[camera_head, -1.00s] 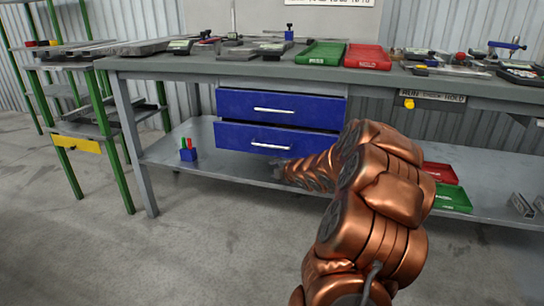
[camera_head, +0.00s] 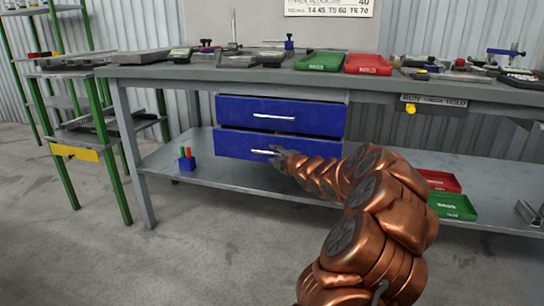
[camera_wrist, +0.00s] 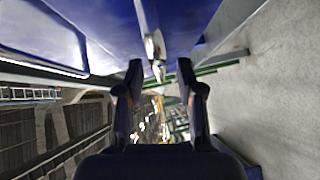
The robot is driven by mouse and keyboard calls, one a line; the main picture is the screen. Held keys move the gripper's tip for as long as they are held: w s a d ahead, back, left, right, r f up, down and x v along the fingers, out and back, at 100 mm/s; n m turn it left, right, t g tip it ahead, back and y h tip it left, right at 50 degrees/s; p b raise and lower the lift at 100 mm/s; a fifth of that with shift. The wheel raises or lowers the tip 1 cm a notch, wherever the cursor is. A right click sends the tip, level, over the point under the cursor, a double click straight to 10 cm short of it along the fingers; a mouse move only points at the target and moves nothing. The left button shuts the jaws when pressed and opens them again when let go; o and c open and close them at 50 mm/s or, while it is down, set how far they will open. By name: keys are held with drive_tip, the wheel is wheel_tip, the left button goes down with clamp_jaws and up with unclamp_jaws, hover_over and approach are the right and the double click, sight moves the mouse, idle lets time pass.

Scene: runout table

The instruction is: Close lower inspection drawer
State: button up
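The lower inspection drawer (camera_head: 235,144) is a blue front with a pale bar handle (camera_head: 262,152), under the bench. It appears to stand slightly forward of the blue upper drawer (camera_head: 300,118); how far is hard to tell. My gripper (camera_head: 279,156) is at the right part of the lower handle, small and partly hidden by my arm in the head view. In the wrist view, my two dark fingers (camera_wrist: 158,70) are apart, with a blue drawer front (camera_wrist: 185,22) and its metal handle (camera_wrist: 153,45) ahead, the handle's end lying between the tips. I cannot tell whether they touch.
The grey bench (camera_head: 150,70) carries a green tray (camera_head: 320,61), a red tray (camera_head: 368,64) and several tools. The floor in front is clear.

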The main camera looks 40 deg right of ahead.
drive_tip(key=shift+x, duration=0.9)
clamp_jaws()
